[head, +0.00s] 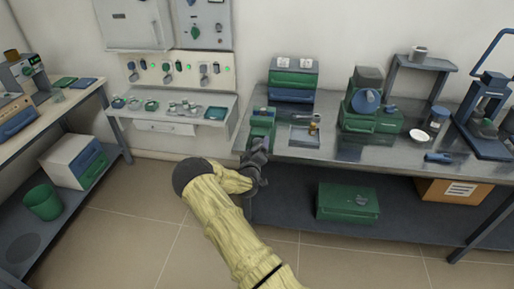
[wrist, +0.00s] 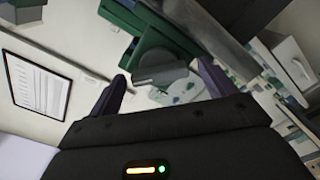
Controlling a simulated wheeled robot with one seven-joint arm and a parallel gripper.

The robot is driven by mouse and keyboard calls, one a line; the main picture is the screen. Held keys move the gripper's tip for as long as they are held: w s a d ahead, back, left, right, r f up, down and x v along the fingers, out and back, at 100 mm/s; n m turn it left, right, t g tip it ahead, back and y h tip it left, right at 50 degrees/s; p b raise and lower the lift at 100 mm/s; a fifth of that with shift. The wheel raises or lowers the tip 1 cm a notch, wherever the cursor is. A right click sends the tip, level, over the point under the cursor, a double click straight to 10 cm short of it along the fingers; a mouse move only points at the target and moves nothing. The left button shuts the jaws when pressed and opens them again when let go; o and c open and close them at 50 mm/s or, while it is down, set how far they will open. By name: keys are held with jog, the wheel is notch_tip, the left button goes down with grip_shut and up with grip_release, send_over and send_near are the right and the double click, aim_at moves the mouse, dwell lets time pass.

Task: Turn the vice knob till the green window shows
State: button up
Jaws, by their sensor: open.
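The green vice (head: 262,121) sits at the left end of the steel bench, and its body also shows in the wrist view (wrist: 150,35). Its grey knob (wrist: 160,76) shows in the wrist view, ahead of my gripper and between the lines of its two fingers. My gripper (head: 258,150) is at the bench's front left corner, just in front of the vice. The fingers are apart, with nothing held between them. I cannot tell whether they touch the knob. No green window can be made out on the vice.
The steel bench (head: 350,155) carries a small tray (head: 304,136) right of the vice, green and blue drawers (head: 293,78) behind, and a green machine (head: 368,108) further right. A wall shelf (head: 172,124) with small dishes is at left. A green box (head: 347,202) stands below the bench.

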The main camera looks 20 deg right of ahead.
jog(key=shift+w+d, duration=0.15)
jog(key=shift+w, duration=0.05)
jog(key=c, duration=1)
jog(key=shift+m+b, duration=1.2)
jog(key=shift+b, duration=0.05)
jog(key=o, duration=1)
jog(key=shift+s, duration=0.1)
